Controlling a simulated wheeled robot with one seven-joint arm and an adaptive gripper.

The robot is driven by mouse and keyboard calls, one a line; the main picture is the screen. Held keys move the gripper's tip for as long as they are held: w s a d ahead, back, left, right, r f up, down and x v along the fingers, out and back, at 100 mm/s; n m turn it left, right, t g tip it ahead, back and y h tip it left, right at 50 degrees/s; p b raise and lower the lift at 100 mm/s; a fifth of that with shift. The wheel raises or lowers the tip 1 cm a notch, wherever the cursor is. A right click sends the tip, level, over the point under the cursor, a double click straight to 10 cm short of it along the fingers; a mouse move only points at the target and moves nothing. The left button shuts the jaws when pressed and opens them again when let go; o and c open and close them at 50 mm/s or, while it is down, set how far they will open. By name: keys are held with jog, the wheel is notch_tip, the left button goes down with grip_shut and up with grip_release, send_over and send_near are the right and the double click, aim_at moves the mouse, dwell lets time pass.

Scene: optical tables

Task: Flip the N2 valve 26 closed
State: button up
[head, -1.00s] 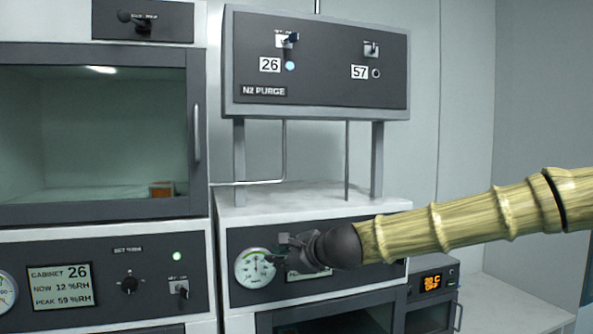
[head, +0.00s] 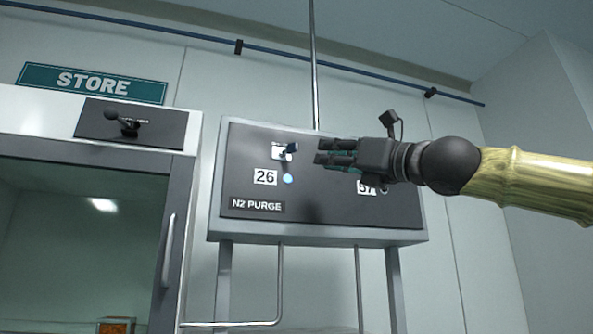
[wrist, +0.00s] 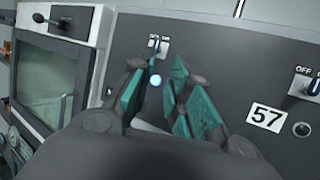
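The N2 valve 26 switch (head: 285,151) is a small dark lever on a white plate, on the dark N2 PURGE panel (head: 240,190). Its "26" label (head: 265,177) and a lit pale-blue lamp (head: 288,179) are just below it. In the wrist view the switch (wrist: 158,45) shows beyond the fingertips, with the lamp (wrist: 156,81) seen between the fingers. I cannot tell which side the lever is on. My gripper (head: 320,158) is in front of the panel, right of the switch and apart from it. Its teal-padded fingers (wrist: 155,72) are spread with nothing between them.
Valve 57's switch (wrist: 308,84) and label (wrist: 267,117) are to the right on the same panel; my gripper partly hides them in the head view. A STORE cabinet (head: 192,135) with a door handle (head: 168,252) stands left. A pipe (head: 315,65) runs up above the panel.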

aim_at(297, 146)
jog(key=p+x, duration=0.1)
jog(key=x, duration=0.2)
jog(key=p+x, duration=0.1)
jog(key=x, duration=0.2)
jog(key=s+r+p+x, duration=0.1)
jog(key=x, duration=0.2)
jog(key=shift+w+a+r, duration=0.15)
jog(key=shift+a, duration=0.1)
jog(key=shift+w+a+r+p, duration=0.1)
jog(key=shift+w+a+p, duration=0.2)
jog(key=shift+w+a, duration=0.15)
grip_shut()
